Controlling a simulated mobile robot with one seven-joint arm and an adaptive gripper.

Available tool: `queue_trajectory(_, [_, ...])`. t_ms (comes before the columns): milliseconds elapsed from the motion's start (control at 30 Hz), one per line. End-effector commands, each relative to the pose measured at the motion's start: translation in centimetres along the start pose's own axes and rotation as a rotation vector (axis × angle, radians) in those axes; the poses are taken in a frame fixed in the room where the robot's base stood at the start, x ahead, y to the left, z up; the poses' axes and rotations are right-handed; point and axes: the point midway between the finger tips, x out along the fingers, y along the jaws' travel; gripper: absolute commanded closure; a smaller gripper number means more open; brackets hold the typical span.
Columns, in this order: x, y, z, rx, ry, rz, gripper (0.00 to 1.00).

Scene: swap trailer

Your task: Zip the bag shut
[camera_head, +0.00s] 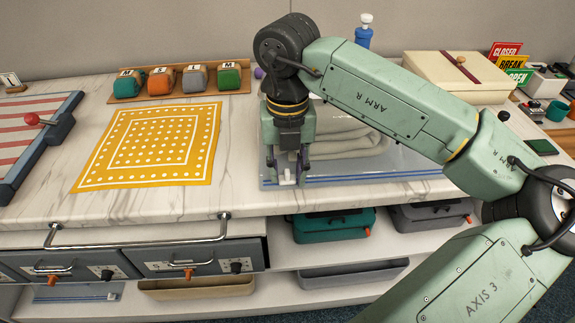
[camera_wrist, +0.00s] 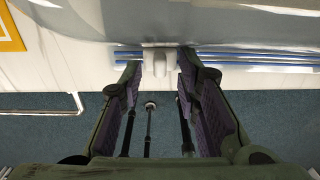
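The clear plastic bag (camera_head: 405,176) lies on the marble counter with a folded grey-green cloth (camera_head: 345,138) inside. Blue zip lines (camera_wrist: 250,55) run along its near edge, close to the counter's front edge. The white zip slider (camera_head: 288,179) sits toward the left end of the zip; it also shows in the wrist view (camera_wrist: 160,66). My gripper (camera_head: 287,172) points down over the slider. In the wrist view my gripper (camera_wrist: 161,72) has its two fingers apart, one on each side of the slider. I cannot tell whether either finger touches it.
A yellow patterned cloth (camera_head: 150,146) lies left on the counter (camera_head: 238,135). Colored lettered blocks (camera_head: 160,82) stand behind it, and a blue bottle (camera_head: 364,32) behind the bag. A cream box (camera_head: 458,76) stands right. Drawers with a rail handle (camera_head: 140,245) are below the counter.

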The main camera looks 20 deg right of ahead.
Motion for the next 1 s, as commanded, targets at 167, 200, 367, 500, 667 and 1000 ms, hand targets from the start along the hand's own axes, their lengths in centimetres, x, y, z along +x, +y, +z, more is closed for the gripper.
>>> queue_trajectory(167, [0.11, 0.0, 0.0, 0.0, 0.0, 0.001, 0.7])
queue_trajectory(200, [0.11, 0.0, 0.0, 0.0, 0.0, 0.001, 0.7])
queue_trajectory(367, [0.09, 0.0, 0.01, 0.0, 0.0, 0.001, 0.78])
queue_trajectory(500, [0.08, 0.0, 0.01, 0.0, 0.0, 0.001, 0.87])
queue_trajectory(667, [0.07, 0.0, 0.01, 0.0, 0.0, 0.001, 0.98])
queue_trajectory(1000, [0.06, 0.0, 0.02, 0.0, -0.001, 0.001, 1.0])
